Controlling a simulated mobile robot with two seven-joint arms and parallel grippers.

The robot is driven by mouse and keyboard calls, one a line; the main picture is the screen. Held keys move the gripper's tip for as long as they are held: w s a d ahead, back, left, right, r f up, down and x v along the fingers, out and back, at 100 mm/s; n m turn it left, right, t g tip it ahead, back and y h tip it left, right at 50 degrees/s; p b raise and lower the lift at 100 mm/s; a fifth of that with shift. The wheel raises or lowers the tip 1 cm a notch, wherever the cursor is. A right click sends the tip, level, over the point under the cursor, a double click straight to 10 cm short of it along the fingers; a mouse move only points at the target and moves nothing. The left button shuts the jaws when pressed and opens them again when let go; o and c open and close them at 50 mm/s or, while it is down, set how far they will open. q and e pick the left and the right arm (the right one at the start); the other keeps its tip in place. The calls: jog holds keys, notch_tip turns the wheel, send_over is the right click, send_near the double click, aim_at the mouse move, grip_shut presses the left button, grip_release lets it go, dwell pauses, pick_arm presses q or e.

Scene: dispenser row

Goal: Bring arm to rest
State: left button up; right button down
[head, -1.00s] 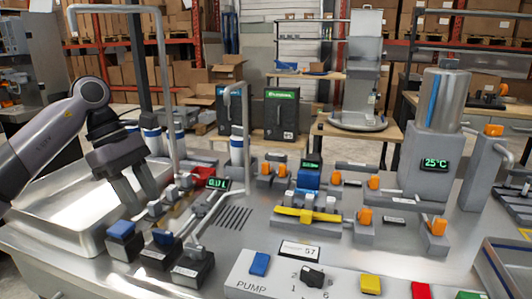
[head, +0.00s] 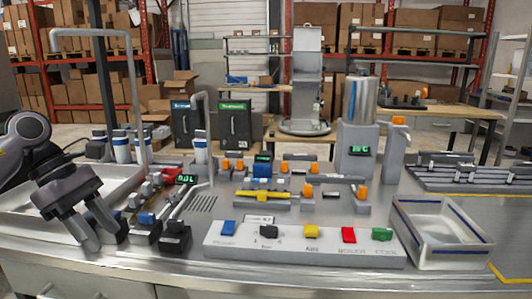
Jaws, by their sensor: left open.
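My left gripper (head: 94,232) comes in from the left, with its fingers pointing down and apart. It is open, with nothing seen between the fingers. It hangs over the front left of the steel counter, near the sink basin (head: 22,218) and in front of the left one of the blocks with blue and black tops. My right gripper is not in view.
A control panel (head: 300,248) with coloured switches lies at the front middle. A grey tray (head: 440,262) stands to its right. A tall bent pipe (head: 132,90), a steel cylinder (head: 360,100) and orange-handled valves (head: 363,193) rise behind.

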pick_arm(q)
jog(key=s+d+f+n+t+h+p, duration=0.1)
jog(key=d+f+n+h, duration=0.2)
jog(key=d+n+h, duration=0.55)
jog(key=s+d+f+n+t+h+p, duration=0.15)
jog(key=d+h, duration=0.35)
jog(key=d, duration=0.8)
jog(key=s+a+f+n+t+y+p, duration=0.1)
jog(key=a+f+n+t+y, duration=0.2)
jog(key=f+n+t+y, duration=0.85)
jog(key=s+a+f+n+t, duration=0.15)
jog(key=a+n+t, duration=0.25)
jog(key=n, duration=1.6)
jog(key=s+a+f+n+g+y, duration=0.2)
jog(key=s+f+n+g, duration=0.1)
jog(key=s+f+n, duration=0.2)
jog(key=s+a+f+n+g+y+p, duration=0.1)
jog(key=s+a+f+n+g+y, duration=0.1)
jog(key=s+f+n, duration=0.4)
notch_tip(320, 180, down, 4)
jog(key=s+g+y, duration=0.1)
jog(key=s+g, duration=0.1)
jog(key=shift+s+a, duration=0.25)
jog(key=shift+s, duration=0.1)
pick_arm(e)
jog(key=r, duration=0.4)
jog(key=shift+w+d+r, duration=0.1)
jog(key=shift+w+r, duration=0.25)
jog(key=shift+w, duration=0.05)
